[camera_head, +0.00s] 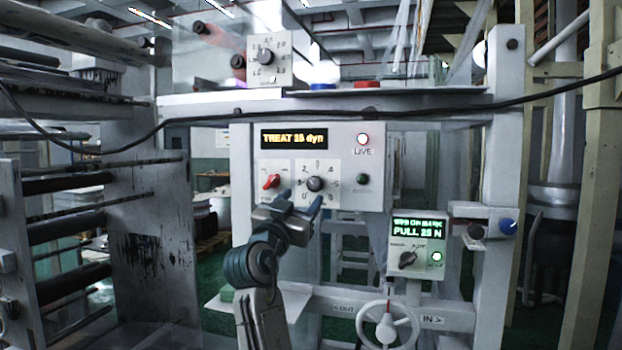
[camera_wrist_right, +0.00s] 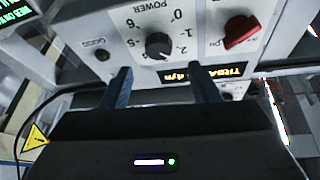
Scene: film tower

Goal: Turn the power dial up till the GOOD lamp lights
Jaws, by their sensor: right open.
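The power dial (camera_head: 315,184) is a dark round knob on a white numbered plate in the grey control panel (camera_head: 345,195). It also shows in the right wrist view (camera_wrist_right: 158,45), just beyond the fingertips. Its exact setting is hard to read. The GOOD lamp (camera_head: 362,179), right of the dial, is dark green and unlit; it also shows in the wrist view (camera_wrist_right: 102,55). My right gripper (camera_head: 300,200) is open and empty, in front of the panel just below the dial. In the wrist view its two fingers (camera_wrist_right: 160,82) stand apart, either side of the dial's line. My left gripper is not in view.
A red switch (camera_head: 271,181) sits left of the dial. The display (camera_head: 294,138) above reads TREAT 35 dyn, and the LIVE lamp (camera_head: 363,139) glows. A PULL 25 N box (camera_head: 418,243) and a white handwheel (camera_head: 387,322) stand lower right. A black cable (camera_head: 420,112) crosses above the panel.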

